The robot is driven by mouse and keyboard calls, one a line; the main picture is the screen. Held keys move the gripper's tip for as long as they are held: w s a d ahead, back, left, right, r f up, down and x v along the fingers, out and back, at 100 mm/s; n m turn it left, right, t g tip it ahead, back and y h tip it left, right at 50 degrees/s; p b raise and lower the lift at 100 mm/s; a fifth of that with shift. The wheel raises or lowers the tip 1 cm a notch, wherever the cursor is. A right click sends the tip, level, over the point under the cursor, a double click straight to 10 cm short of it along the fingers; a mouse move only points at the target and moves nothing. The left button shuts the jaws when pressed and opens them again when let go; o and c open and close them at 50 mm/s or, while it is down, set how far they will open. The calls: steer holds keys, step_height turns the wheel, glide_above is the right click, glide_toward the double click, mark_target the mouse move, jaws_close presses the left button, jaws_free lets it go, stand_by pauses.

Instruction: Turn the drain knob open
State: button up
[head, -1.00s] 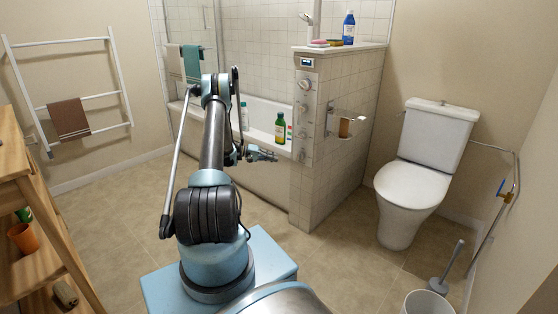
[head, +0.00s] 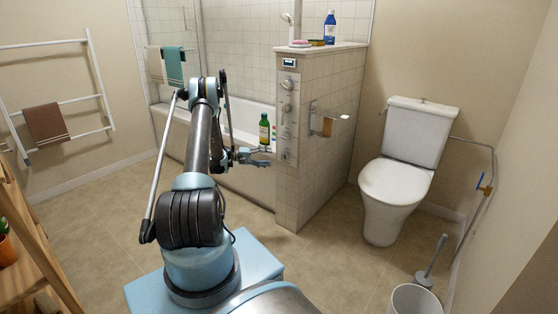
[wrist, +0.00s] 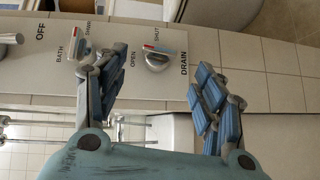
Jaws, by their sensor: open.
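The drain knob (wrist: 157,60) is a silver knob on the pale control panel, with a red-and-white mark on its upper side. The words OPEN, SHUT and DRAIN are printed around it; I cannot tell exactly where it points. In the head view it is the lowest knob (head: 287,154) on the panel. My gripper (wrist: 161,72) is open and empty, one finger on each side of the knob in the wrist view. In the head view my gripper (head: 256,159) is just left of the panel, apart from the knob.
A bath/shower selector (wrist: 82,50) sits beside the left finger in the wrist view. A green bottle (head: 264,130) stands on the bathtub rim near my gripper.

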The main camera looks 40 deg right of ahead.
mark_target(284, 156)
steer(key=x, duration=0.7)
steer(key=shift+s+d, duration=0.15)
steer(key=shift+d, duration=0.15)
steer(key=shift+c, duration=0.5)
steer(key=c, duration=1)
